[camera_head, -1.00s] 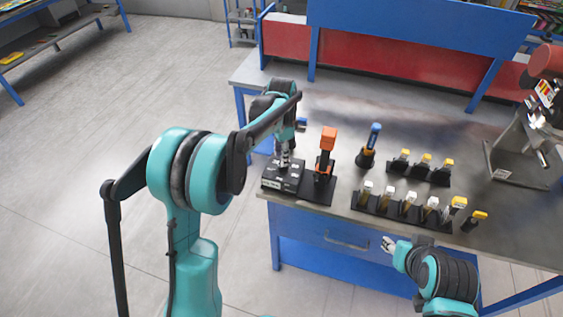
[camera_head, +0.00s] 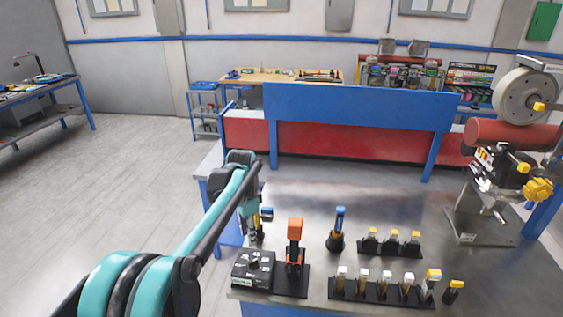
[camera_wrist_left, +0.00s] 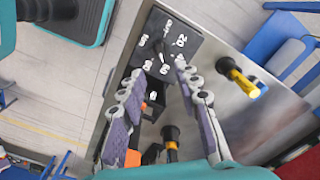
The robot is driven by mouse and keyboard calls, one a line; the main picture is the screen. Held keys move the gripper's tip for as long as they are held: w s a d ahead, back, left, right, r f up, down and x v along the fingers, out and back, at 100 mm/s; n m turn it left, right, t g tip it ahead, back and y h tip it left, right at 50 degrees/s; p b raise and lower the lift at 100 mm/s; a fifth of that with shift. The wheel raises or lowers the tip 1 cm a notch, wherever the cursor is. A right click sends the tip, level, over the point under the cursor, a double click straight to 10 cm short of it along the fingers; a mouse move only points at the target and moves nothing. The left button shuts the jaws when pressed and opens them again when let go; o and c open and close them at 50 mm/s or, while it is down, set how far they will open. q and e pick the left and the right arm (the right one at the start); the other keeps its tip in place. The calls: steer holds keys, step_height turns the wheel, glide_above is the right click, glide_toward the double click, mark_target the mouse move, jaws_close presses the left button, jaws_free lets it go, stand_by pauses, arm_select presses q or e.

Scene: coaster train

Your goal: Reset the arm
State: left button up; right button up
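My left arm comes in from the lower left of the head view and bends down near the table's left end. My right gripper is in neither view now.
An orange-handled tool (camera_head: 295,230) and a blue-handled tool (camera_head: 338,222) stand on the metal table (camera_head: 400,210). Black racks (camera_head: 372,292) hold several yellow- and white-topped pieces. A machine with a red cylinder (camera_head: 510,133) stands at right. Floor at left is clear.

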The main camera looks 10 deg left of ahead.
arm_select(q)
steer(key=s+r+n+t+b, duration=0.25)
steer(key=s+n+t, duration=0.2)
steer(key=s, duration=0.95)
steer(key=s+f+n+t+b, duration=0.2)
steer(key=s+f+n, duration=0.4)
steer(key=s, duration=0.6)
step_height(320, 180, down, 3)
steer(key=shift+d+r+t+b, duration=0.1)
steer(key=shift+d+t+b, duration=0.05)
steer(key=shift+t+b, duration=0.25)
